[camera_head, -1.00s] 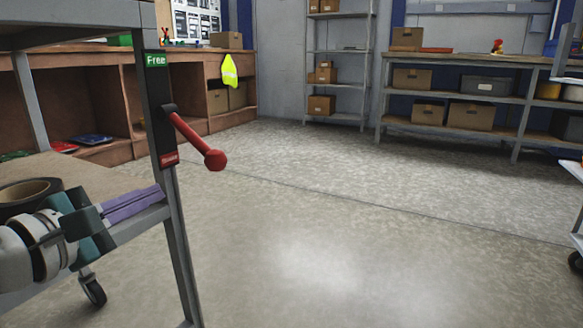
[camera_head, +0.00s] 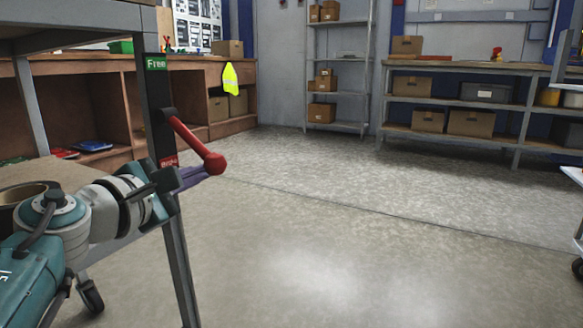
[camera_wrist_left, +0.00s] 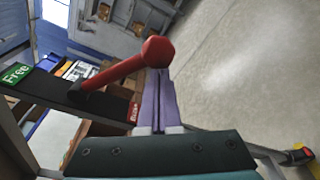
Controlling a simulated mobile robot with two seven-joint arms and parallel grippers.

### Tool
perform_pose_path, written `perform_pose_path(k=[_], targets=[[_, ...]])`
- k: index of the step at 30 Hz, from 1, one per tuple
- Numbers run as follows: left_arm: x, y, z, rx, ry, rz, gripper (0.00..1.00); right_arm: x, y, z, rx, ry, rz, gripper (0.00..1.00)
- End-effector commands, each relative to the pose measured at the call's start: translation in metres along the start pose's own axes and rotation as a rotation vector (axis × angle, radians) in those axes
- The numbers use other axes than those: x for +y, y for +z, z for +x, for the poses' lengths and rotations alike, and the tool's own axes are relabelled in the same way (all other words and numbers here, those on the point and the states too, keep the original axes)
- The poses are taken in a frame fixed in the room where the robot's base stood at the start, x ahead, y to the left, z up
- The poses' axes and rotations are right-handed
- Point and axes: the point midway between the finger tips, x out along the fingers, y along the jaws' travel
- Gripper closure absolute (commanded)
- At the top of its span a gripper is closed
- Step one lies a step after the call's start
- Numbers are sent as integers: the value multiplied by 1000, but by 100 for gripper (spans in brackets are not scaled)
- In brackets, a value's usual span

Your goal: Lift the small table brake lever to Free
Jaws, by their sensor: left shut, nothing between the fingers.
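The red brake lever (camera_head: 192,141) with its round knob slopes down and to the right from its pivot on the table's dark upright plate (camera_head: 154,100). A green Free label (camera_head: 156,63) is above the pivot, and a red label (camera_head: 168,161) is below it, partly hidden. My left gripper (camera_head: 208,172) is shut and empty, with purple fingers just under the knob. In the left wrist view the lever (camera_wrist_left: 125,68) lies across the view beside the purple fingers (camera_wrist_left: 157,105). Whether they touch it I cannot tell. My right gripper is not in view.
The small table's grey leg (camera_head: 180,265) stands beside my left arm. A dark roll (camera_head: 28,190) lies on its lower shelf. Shelves with boxes (camera_head: 470,123) line the back wall. The floor (camera_head: 330,230) to the right is clear.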

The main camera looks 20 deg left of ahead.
Motion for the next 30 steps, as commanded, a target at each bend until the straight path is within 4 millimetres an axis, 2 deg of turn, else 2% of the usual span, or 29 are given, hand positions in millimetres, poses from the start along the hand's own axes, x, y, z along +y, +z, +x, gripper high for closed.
perform_pose_path(k=[8, 25, 30], targets=[[0, 0, 0, 0, -1, -2, 100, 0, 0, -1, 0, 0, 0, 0], [3, 12, -2, -2, -18, -95, 100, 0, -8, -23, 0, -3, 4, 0], [7, 20, -4, -3, -29, -145, 100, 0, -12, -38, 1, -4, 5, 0]])
